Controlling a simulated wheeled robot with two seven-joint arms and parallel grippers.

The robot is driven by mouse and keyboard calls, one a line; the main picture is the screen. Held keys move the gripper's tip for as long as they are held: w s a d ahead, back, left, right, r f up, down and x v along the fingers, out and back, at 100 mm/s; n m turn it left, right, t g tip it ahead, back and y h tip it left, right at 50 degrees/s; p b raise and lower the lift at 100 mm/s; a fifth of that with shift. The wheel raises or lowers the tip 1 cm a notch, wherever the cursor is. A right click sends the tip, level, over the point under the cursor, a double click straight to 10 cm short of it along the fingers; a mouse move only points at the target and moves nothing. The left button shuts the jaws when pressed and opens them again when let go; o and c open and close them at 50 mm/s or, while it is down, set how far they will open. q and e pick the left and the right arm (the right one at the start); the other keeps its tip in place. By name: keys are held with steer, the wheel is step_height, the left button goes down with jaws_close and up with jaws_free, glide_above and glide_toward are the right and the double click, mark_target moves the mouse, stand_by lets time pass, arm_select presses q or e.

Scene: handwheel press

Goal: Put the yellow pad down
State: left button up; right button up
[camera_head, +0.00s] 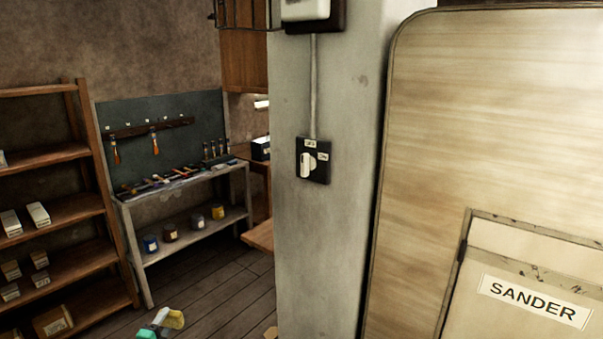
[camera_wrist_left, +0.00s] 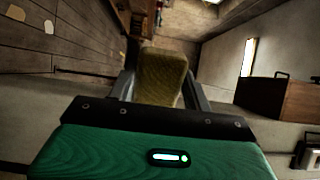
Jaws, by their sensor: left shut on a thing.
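The yellow pad (camera_wrist_left: 162,74) is a worn, yellow-brown block between the two grey fingers of my left gripper (camera_wrist_left: 163,92) in the left wrist view. The fingers are shut on it, one on each side. In the head view my left gripper (camera_head: 160,320) shows small at the bottom edge, with the yellow pad (camera_head: 174,318) at its tip. The pad is up in the air, apart from any surface that I can make out. My right gripper is not in view.
A wooden panel marked SANDER (camera_head: 534,300) fills the right. A bench (camera_head: 190,177) with tools and jars and a wooden shelf (camera_head: 62,210) stand at the left. Wooden floor (camera_head: 215,285) shows between.

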arm_select(q)
steer(key=shift+w+a+r+n+y, duration=0.15)
steer(key=shift+a+r+y, duration=0.1)
steer(key=shift+r, duration=0.15)
steer(key=shift+w+a+r+n+y, duration=0.15)
steer(key=shift+w+a+r, duration=0.1)
steer(key=shift+r, duration=0.2)
steer(key=shift+w+a+r+n+y, duration=0.1)
steer(key=shift+a+r+y, duration=0.15)
steer(key=shift+r, duration=0.15)
steer(key=shift+s+a+n+y, duration=0.8)
steer(key=shift+a+n+y, duration=1.4)
steer(key=shift+a+y, duration=1.45)
steer(key=s+d+m+h, duration=0.2)
steer(key=s+d+h, duration=0.1)
steer(key=s+d, duration=0.65)
steer(key=s+d+m+h, duration=0.15)
steer(key=s+d, duration=0.45)
steer(key=d, duration=0.7)
steer(key=s+d+r+h, duration=0.1)
steer(key=s+d+r, duration=0.3)
steer(key=s+r, duration=0.4)
steer(key=s+d+r+h, duration=0.1)
steer(key=s+d+r, duration=0.3)
steer(key=s+r, duration=0.4)
steer(key=s, duration=0.3)
steer(key=shift+w, duration=0.1)
